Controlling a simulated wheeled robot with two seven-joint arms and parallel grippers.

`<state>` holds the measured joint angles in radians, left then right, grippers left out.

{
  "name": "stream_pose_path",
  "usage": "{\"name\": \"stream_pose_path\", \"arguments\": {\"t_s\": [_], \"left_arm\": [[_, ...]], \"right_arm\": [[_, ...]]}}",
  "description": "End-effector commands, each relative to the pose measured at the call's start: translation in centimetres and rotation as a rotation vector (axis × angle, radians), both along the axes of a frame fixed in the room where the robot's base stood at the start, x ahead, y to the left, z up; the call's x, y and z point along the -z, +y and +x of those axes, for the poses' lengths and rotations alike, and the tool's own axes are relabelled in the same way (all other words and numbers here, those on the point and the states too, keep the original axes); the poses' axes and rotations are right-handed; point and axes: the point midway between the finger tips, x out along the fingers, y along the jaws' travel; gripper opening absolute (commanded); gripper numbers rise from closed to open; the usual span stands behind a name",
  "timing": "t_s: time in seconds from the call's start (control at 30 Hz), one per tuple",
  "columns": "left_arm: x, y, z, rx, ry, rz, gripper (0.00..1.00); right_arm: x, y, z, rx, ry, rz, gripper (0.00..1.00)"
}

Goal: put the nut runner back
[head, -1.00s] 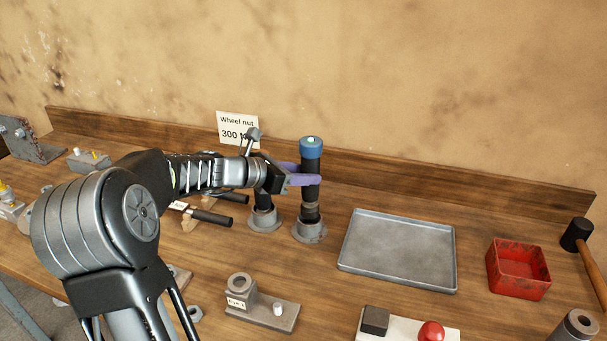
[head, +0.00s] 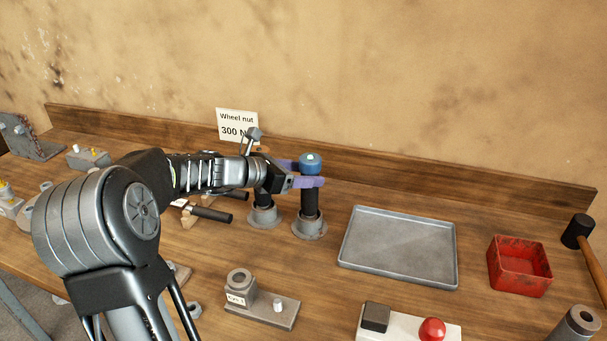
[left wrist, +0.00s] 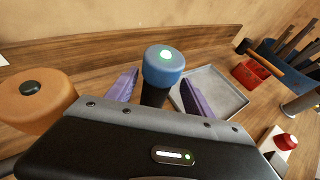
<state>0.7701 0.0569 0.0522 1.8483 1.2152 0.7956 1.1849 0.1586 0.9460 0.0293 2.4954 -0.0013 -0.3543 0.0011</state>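The nut runner, with a blue cap (head: 310,163) and a dark body (head: 310,202), stands upright in the grey ring holder (head: 309,230) on the bench. My left gripper (head: 298,174) is around the nut runner just below its cap. In the left wrist view its purple fingers (left wrist: 160,95) stand apart on both sides of the nut runner (left wrist: 163,65), with a gap visible at each side. The left gripper is open and not gripping it. My right gripper is not in view.
An orange-capped tool (left wrist: 38,97) stands in the neighbouring holder (head: 264,218), close to my left gripper. A grey tray (head: 398,250), a red bin (head: 519,268) and a red-button box (head: 432,330) lie to the right. A sign (head: 237,124) stands behind.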

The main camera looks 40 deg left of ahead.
Motion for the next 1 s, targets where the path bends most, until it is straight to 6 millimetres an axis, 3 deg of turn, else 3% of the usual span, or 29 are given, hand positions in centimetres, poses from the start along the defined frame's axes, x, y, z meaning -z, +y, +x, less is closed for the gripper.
{"name": "stream_pose_path", "arguments": {"t_s": [0.23, 0.43, 1.0], "left_arm": [[-0.1, 0.0, 0.0, 0.0, 0.001, -0.001, 0.6], [-1.5, 0.1, -0.2, -0.002, 0.001, 0.001, 0.6], [-5.4, 3.1, -9.7, -0.002, 0.001, 0.001, 0.6]], "right_arm": [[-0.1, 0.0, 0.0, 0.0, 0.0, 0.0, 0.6], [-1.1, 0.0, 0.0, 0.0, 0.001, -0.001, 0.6], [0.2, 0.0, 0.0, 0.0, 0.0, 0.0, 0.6]]}}
